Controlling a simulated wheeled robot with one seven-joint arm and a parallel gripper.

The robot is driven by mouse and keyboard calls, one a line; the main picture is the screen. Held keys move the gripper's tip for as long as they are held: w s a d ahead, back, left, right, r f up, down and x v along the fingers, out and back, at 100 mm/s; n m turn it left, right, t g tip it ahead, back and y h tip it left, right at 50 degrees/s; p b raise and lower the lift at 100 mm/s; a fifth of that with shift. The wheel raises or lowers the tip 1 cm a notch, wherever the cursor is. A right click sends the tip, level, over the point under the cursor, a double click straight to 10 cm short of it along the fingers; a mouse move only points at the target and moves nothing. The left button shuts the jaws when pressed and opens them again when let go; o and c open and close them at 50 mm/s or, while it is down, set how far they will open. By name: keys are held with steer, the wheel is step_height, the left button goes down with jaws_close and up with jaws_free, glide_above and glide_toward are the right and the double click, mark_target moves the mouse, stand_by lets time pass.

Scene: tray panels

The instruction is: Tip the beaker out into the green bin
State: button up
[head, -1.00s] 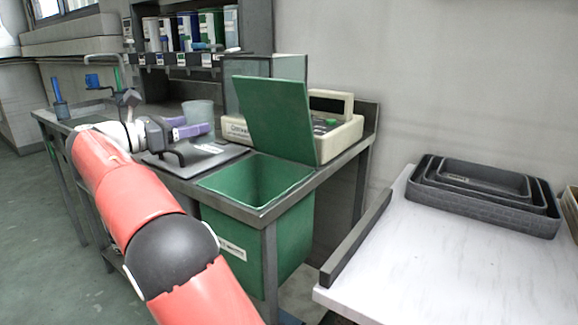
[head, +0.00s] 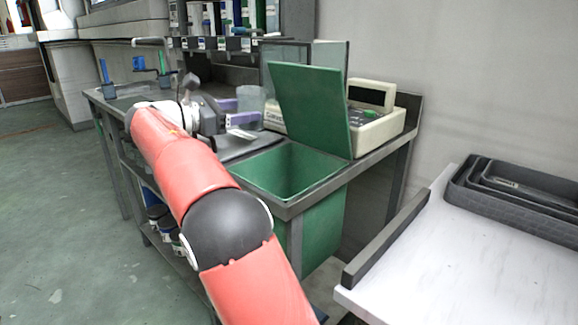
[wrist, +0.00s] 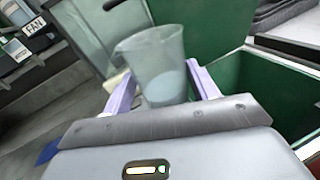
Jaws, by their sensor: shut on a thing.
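The clear beaker (head: 250,100) is held between the purple fingers of my gripper (head: 238,119), over the bench to the left of the bin. In the wrist view the beaker (wrist: 155,50) stands between the fingers (wrist: 163,90), its spout to the left and something pale bluish in its lower part. It looks roughly upright. The green bin (head: 318,222) is set in the bench end, its mouth open and its green lid (head: 310,108) raised. The bin (wrist: 265,90) also shows at the right of the wrist view, apart from the beaker.
A beige device (head: 378,122) stands behind the lid, near a glass-sided case. A dark mat (head: 222,148) lies on the bench under the gripper. Shelves with containers are behind. A white table (head: 455,262) with nested grey trays (head: 490,205) is at the right.

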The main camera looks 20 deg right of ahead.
mark_target(252, 125)
steer(key=shift+s+d+f+m+y, duration=0.2)
steer(key=shift+s+m, duration=0.15)
steer(key=shift+m, duration=0.25)
steer(key=shift+s+d+f+m+y, duration=0.15)
steer(key=shift+s+m, duration=0.2)
steer(key=shift+m, duration=0.25)
steer(key=shift+s+d+f+m, duration=0.1)
steer(key=shift+s+f+m, duration=0.25)
steer(key=shift+f, duration=0.2)
steer(key=shift+s+d+f+m, duration=0.1)
steer(key=shift+s+f+m, duration=0.1)
steer(key=shift+f+m, duration=0.25)
steer(key=shift+s+d+f+m+y, duration=0.25)
steer(key=shift+s+f+m+y, duration=0.1)
steer(key=shift+s+m, duration=0.3)
steer(key=shift+s+r+m+t+y, duration=0.1)
steer(key=shift+r+m+t+y, duration=0.2)
steer(key=shift+r+m+t, duration=0.25)
steer(key=shift+f+m, duration=0.4)
steer(key=shift+m, duration=0.4)
steer(key=shift+s+d+r+m+t+y, duration=0.1)
steer(key=shift+r+m+t+y, duration=0.2)
steer(key=shift+r+m, duration=0.25)
steer(key=shift+f, duration=0.1)
steer(key=shift+f+m, duration=0.15)
steer(key=shift+m, duration=0.3)
steer(key=shift+s+f+m+t+b, duration=0.15)
steer(key=shift+f+m+t+b, duration=0.2)
steer(key=shift+b, duration=0.4)
